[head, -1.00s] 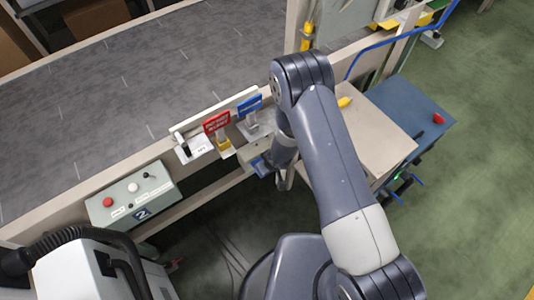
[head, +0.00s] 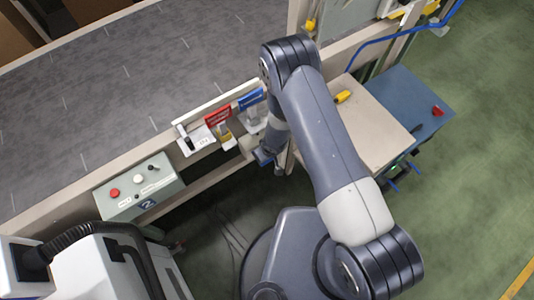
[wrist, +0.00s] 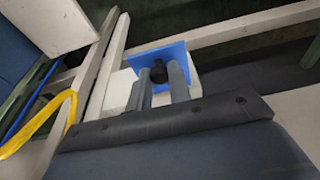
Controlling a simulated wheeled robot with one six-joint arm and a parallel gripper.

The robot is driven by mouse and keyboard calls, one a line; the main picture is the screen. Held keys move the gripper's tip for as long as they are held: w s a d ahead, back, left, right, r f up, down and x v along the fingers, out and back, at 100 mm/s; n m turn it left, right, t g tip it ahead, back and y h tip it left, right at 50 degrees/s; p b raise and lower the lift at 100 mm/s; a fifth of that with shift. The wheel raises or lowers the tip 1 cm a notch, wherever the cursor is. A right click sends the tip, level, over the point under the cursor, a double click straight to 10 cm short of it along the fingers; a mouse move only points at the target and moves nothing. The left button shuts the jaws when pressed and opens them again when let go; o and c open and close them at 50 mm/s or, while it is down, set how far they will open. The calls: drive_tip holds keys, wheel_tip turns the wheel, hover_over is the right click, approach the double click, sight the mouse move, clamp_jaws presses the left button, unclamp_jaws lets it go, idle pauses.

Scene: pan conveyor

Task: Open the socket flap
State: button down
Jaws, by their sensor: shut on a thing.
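In the wrist view, the two grey fingers of my gripper (wrist: 159,78) are closed on a dark round knob (wrist: 158,73). The knob is in front of a square blue plate (wrist: 176,54), which looks like the socket flap. A pale block (wrist: 117,92) shows behind and left of the plate. In the head view, my gripper (head: 274,150) is low at the conveyor's front side, largely hidden by my arm. A small blue patch (head: 262,157) beside it seems to be the flap. The socket itself cannot be made out.
A control box (head: 140,187) with buttons hangs further left. Green floor lies open at right.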

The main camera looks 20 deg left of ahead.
drive_tip(key=c, duration=1.3)
unclamp_jaws()
drive_tip(key=p+v, duration=0.3)
drive_tip(key=v, duration=0.7)
drive_tip(key=shift+r+p, duration=0.35)
drive_tip(key=shift+f, duration=0.1)
drive_tip(key=b+x, duration=0.3)
drive_tip(key=x, duration=0.7)
drive_tip(key=shift+f+b, duration=0.2)
drive_tip(key=shift+b, duration=0.2)
drive_tip(key=shift+w+f, duration=0.1)
drive_tip(key=shift+f, duration=0.2)
drive_tip(key=shift+r+b, duration=0.15)
drive_tip(key=shift+b, duration=0.25)
